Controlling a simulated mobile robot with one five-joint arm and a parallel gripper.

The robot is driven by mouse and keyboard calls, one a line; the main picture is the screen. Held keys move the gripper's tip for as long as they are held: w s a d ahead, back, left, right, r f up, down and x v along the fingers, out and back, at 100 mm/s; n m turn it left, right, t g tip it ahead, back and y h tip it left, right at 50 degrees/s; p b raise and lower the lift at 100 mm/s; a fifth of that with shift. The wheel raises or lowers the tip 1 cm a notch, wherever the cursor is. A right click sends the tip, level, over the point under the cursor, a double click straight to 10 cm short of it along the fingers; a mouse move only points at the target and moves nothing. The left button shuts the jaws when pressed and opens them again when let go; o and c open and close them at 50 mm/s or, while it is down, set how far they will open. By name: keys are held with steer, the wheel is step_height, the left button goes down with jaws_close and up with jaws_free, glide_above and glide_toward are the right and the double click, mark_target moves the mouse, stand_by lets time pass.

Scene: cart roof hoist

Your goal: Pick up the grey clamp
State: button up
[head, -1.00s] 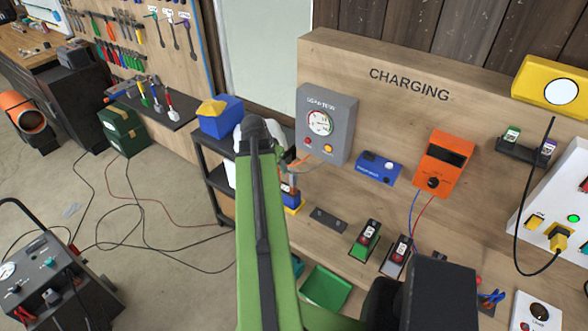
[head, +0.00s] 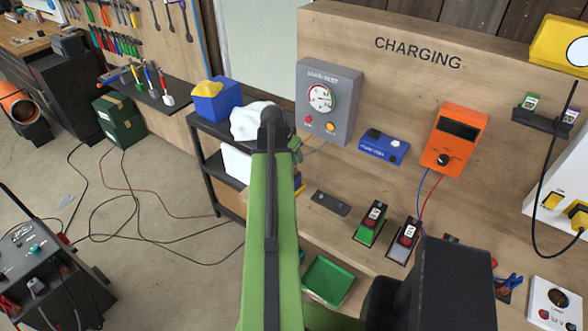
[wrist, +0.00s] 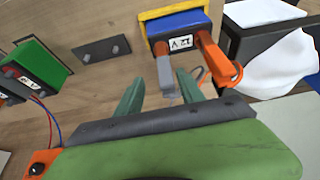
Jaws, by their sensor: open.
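The grey clamp (wrist: 165,77) hangs from the near left side of a blue battery labelled 12 V (wrist: 180,27) in the wrist view. An orange clamp (wrist: 216,60) sits beside it on the right. My gripper (wrist: 160,76) is open, with its green fingers on either side of the grey clamp's lower end. I cannot tell whether either finger touches it. In the head view my green arm hides the grey clamp and most of the battery.
A black cart (head: 203,160) with a white cloth (head: 256,119) stands beside the bench. The bench holds a load tester (head: 327,103), an orange meter (head: 455,138), a green tray (head: 328,281) and a grey plate (head: 331,203). Cables lie on the floor.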

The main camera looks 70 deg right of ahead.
mark_target(294, 160)
steer(key=b+x, duration=0.5)
steer(key=shift+w+f, duration=0.2)
steer(key=shift+w, duration=0.2)
steer(key=shift+r, duration=0.25)
jaws_close()
steer(key=shift+s+a, duration=0.1)
stand_by(0.7)
